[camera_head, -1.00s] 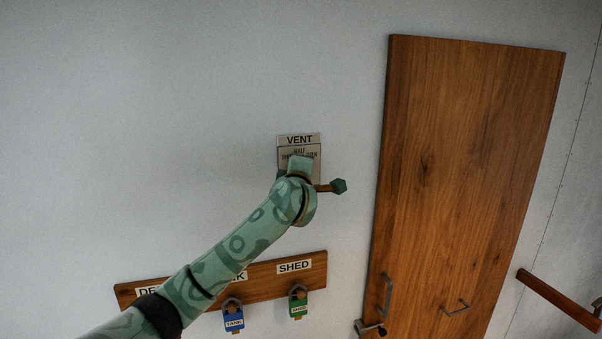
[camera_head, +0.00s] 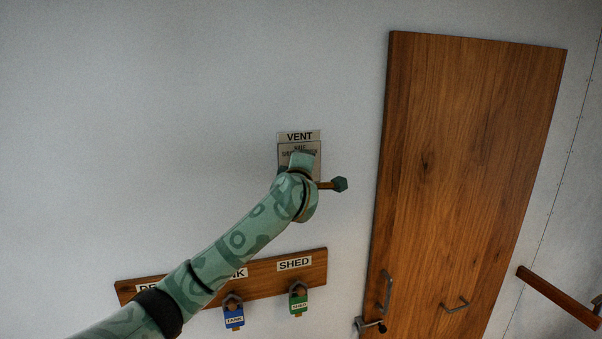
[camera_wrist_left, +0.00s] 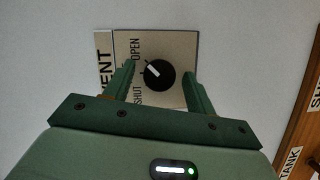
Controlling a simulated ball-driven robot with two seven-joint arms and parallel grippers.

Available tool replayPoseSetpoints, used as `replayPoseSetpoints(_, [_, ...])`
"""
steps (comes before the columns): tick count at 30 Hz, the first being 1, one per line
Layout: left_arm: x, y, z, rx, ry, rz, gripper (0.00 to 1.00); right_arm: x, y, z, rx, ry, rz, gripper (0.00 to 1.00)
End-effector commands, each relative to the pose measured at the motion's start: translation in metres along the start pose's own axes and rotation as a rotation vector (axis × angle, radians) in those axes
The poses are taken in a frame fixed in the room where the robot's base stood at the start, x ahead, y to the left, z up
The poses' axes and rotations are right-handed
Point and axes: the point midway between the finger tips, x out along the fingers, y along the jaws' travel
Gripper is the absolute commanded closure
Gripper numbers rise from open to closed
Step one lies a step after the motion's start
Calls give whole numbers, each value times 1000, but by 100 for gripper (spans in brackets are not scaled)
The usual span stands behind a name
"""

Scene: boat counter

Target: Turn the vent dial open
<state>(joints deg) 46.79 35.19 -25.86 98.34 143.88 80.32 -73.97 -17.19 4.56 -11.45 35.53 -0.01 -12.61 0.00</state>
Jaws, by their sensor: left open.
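The vent dial (camera_wrist_left: 158,75) is a round black knob with a white pointer mark, on a beige plate (camera_wrist_left: 180,45) marked OPEN and SHUT. In the left wrist view its mark points left and slightly up, between the two words. My left gripper (camera_wrist_left: 159,70) is open, with one finger on each side of the knob; gaps show, and contact cannot be told. In the head view the VENT plate (camera_head: 285,151) is on the wall, and my left arm and wrist hide the dial. My right gripper is not in view.
A wooden door (camera_head: 465,170) with metal handles stands to the right. The wall above and left is bare.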

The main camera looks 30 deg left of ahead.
Motion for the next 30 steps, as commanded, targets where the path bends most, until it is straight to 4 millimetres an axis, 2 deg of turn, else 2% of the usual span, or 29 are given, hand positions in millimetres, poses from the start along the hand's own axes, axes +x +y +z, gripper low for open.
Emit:
replayPoseSetpoints(5, [-21, -1, 0, 1, -1, 4, 44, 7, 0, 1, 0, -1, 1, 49])
replayPoseSetpoints(12, [-85, -3, 1, 0, -4, 4, 44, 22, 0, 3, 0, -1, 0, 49])
replayPoseSetpoints(18, [-133, -1, 1, 1, -3, 3, 44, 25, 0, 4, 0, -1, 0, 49])
replayPoseSetpoints(24, [-158, -1, 1, 1, -1, 0, 44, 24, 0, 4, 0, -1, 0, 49])
replayPoseSetpoints(30, [-162, -1, 1, 1, 0, -2, 44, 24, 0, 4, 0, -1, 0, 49])
